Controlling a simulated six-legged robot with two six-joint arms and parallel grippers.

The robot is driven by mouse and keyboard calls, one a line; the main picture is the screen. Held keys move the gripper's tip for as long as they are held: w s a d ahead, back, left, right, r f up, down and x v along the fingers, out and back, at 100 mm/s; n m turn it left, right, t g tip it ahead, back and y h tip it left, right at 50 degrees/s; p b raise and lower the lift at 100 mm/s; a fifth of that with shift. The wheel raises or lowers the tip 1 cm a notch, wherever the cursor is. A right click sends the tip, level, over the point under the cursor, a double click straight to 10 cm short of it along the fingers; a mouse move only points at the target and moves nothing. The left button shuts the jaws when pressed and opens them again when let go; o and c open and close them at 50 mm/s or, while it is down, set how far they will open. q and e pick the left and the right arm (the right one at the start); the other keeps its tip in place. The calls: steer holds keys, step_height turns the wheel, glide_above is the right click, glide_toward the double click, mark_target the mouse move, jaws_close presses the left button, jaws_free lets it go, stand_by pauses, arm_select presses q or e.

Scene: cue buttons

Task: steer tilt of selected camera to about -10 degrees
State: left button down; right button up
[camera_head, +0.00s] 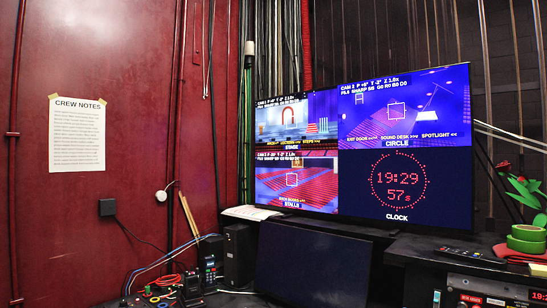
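A large wall screen (363,150) is split into four panels. The upper-left panel (297,125) is labelled STAGE, the upper-right panel (405,110) CIRCLE, and the lower-left panel (297,185) STALLS. Each has a pan, tilt and zoom line on top; the tilt figures are too small to read surely. I cannot tell which camera is selected. The lower-right panel is a red clock (398,180) reading 19:29 and 57 s. A small black control unit (191,288) with what looks like a stick stands at the lower left, beside a keypad device (210,264). Neither gripper is in view.
A dark monitor (313,265) stands below the screen. A black box (239,254) is left of it. Cables (160,285) lie around the control unit. Right, a remote (470,256), green tape rolls (526,237) and a red cloth (517,253) lie on a dark surface.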

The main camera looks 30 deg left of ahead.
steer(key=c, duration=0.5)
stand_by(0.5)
